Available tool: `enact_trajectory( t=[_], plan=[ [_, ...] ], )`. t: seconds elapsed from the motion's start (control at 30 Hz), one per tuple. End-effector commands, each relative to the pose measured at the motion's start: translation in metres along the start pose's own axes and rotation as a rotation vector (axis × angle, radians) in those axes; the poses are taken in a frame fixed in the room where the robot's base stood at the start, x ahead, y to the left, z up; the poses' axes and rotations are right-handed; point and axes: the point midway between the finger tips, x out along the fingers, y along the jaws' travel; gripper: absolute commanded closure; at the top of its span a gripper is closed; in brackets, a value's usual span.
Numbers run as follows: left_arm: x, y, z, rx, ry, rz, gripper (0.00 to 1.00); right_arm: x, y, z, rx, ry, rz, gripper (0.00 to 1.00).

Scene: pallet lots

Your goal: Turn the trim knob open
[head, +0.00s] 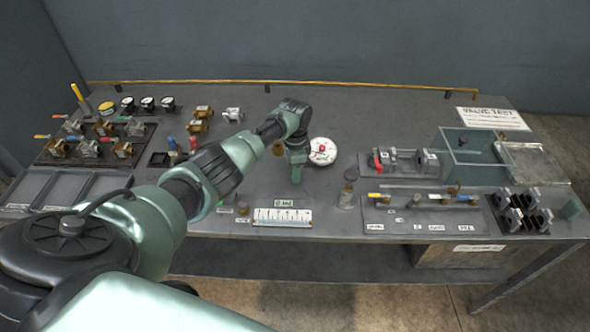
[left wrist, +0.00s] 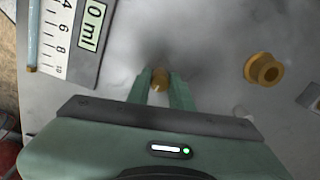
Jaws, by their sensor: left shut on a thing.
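My left gripper (head: 297,177) points down over the middle of the bench in the head view. In the left wrist view its two green fingers (left wrist: 160,88) are shut on a small round brass knob (left wrist: 159,79), which I take to be the trim knob. The knob sits between the fingertips, and its lower part is hidden. In the head view the gripper hides the knob. How far the knob is turned cannot be told. My right gripper is in neither view.
A ruled scale (head: 283,217) with a "0 ml" label (left wrist: 92,24) lies in front of the gripper. A brass fitting (left wrist: 265,69) and a round white dial (head: 322,151) stand close by. A valve rack (head: 152,131) is left; a clear box (head: 470,149) is right.

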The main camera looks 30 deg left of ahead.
Motion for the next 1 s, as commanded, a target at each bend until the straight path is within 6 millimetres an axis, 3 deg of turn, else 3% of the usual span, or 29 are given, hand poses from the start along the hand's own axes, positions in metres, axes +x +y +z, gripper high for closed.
enact_trajectory(
  t=[1.0],
  plan=[
    [-0.001,0.001,0.000,-0.963,-0.005,0.001,1.00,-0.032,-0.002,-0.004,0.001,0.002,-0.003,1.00]
  ],
)
